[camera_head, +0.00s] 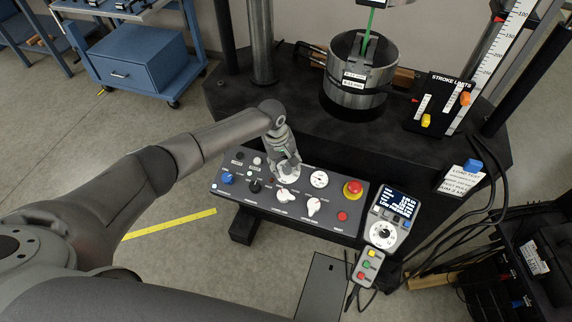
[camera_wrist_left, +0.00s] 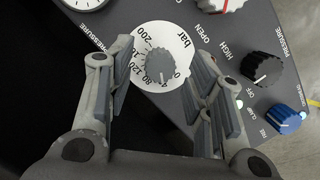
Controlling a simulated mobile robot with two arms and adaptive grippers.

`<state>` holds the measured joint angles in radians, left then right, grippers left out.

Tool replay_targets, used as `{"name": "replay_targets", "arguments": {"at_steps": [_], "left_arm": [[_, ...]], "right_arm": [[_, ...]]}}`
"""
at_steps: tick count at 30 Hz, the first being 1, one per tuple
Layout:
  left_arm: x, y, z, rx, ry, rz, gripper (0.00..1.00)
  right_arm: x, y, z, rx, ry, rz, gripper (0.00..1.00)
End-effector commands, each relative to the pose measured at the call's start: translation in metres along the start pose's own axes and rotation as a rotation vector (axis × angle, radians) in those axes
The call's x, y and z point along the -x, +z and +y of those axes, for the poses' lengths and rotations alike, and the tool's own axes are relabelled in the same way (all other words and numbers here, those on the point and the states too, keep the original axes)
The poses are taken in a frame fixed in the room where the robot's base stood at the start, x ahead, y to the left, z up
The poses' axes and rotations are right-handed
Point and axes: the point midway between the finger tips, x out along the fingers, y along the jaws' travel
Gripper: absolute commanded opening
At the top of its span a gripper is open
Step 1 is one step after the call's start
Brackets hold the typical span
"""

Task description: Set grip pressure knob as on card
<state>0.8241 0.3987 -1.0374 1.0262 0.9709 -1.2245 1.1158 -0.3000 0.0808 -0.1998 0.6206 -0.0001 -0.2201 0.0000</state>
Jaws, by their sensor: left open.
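The grip pressure knob (camera_wrist_left: 158,64) is grey and ribbed, on a white dial (camera_wrist_left: 177,36) marked in bar, with figures up to 200 in the left wrist view. I cannot read its pointer surely. My left gripper (camera_wrist_left: 163,68) is open, with one finger on each side of the knob, apparently not touching it. In the head view the left gripper (camera_head: 287,170) hangs over the back of the control panel (camera_head: 240,191) and mostly hides the knob. A white card (camera_head: 460,183) under a blue clip stands at right; its print is only partly legible.
A handheld display unit (camera_head: 390,217) is to the right. A steel cylinder (camera_head: 360,75) stands behind.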

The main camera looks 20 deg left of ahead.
Motion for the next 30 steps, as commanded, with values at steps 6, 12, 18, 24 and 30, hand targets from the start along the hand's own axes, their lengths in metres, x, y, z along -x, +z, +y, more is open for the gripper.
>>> {"name": "replay_targets", "arguments": {"at_steps": [6, 12, 18, 24, 30], "left_arm": [[-0.0111, 0.0000, -0.0003, 0.000, -0.001, 0.001, 0.48], [-0.0118, 0.0001, -0.0001, -0.001, 0.000, 0.001, 0.48], [-0.0116, 0.0001, 0.0000, -0.001, 0.000, 0.001, 0.31], [-0.0115, 0.0001, -0.0001, -0.001, 0.000, 0.001, 0.05], [-0.0115, 0.0003, -0.0001, -0.009, -0.002, 0.000, 0.02]], "right_arm": [[0.0001, 0.0000, -0.0003, 0.001, 0.000, 0.000, 0.56], [0.0001, 0.0001, -0.0005, 0.001, -0.001, 0.000, 0.56], [0.0000, 0.0001, -0.0005, 0.001, -0.001, 0.000, 0.56], [0.0000, 0.0001, -0.0006, 0.001, -0.001, 0.000, 0.56], [0.0000, 0.0001, -0.0007, 0.000, -0.001, 0.000, 0.56]]}}
